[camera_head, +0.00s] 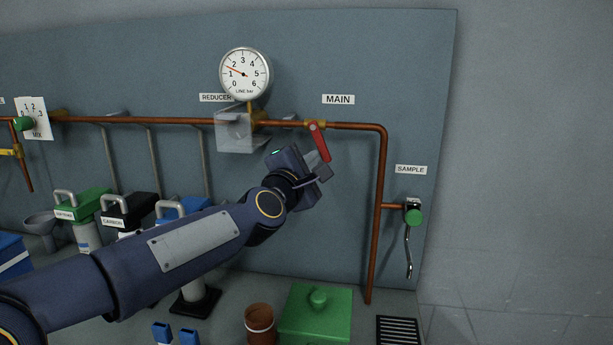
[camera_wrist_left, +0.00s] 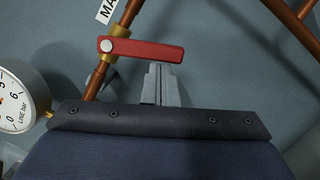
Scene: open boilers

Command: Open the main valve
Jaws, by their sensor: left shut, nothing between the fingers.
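The main valve has a red lever handle (camera_head: 319,143) on a brass body on the copper pipe, below the MAIN label (camera_head: 338,99). In the head view the lever hangs down from its pivot, tilted slightly right, across the pipe's line. The lever also shows in the left wrist view (camera_wrist_left: 148,52), with its brass body (camera_wrist_left: 113,52) at its left end. My left gripper (camera_head: 321,172) is at the lever's lower end; in the left wrist view its shut fingers (camera_wrist_left: 159,72) are beside the lever's long edge, near its free end. I cannot tell if they touch. My right gripper is not in view.
A round pressure gauge (camera_head: 245,74) and a clear-covered reducer (camera_head: 234,132) are left of the valve. The copper pipe (camera_head: 380,200) bends down on the right, beside a green sample knob (camera_head: 414,217). A green box (camera_head: 315,318) and a brown cup (camera_head: 260,325) stand below.

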